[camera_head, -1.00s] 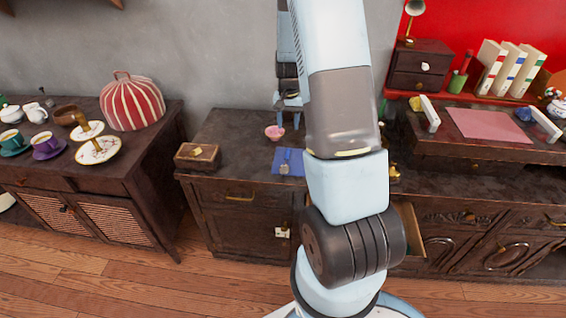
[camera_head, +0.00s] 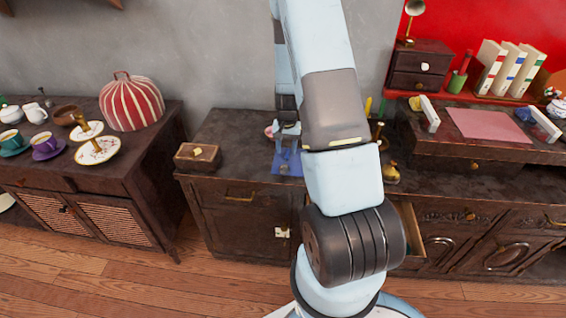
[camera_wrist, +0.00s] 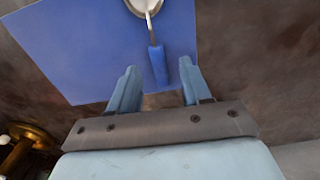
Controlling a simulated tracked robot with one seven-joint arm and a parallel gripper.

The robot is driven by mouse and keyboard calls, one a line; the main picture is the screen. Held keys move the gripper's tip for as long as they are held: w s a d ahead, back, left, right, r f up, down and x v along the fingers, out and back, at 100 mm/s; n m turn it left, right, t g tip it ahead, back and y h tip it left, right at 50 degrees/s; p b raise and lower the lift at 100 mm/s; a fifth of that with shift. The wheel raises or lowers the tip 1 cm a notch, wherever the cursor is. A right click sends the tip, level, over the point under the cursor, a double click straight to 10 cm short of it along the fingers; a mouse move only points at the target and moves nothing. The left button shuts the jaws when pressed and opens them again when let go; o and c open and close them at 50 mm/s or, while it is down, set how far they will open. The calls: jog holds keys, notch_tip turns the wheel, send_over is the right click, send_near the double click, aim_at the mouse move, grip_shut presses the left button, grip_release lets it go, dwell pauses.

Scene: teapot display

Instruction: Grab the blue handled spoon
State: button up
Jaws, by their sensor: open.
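The blue handled spoon (camera_wrist: 157,62) lies on a blue mat (camera_wrist: 75,50) in the wrist view. Its metal bowl (camera_wrist: 146,6) is at the top edge, partly cut off, and its blue handle points down toward my gripper (camera_wrist: 158,80). My gripper is open and empty, and the handle's end shows between its two fingertips in the picture. I cannot tell the height gap. In the head view my gripper (camera_head: 286,158) is over the blue mat (camera_head: 287,170) on the middle cabinet; the spoon is hard to make out there.
A small wooden box (camera_head: 197,156) stands left of the mat. A pink bowl (camera_head: 268,131) is behind it, partly hidden by my gripper. Brass objects (camera_head: 390,173) stand to the right, and a drawer (camera_head: 410,222) is open below. The cabinet front left of the mat is clear.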

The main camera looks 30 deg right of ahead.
jog(key=shift+f, duration=0.9)
jog(key=shift+c, duration=0.2)
grip_shut()
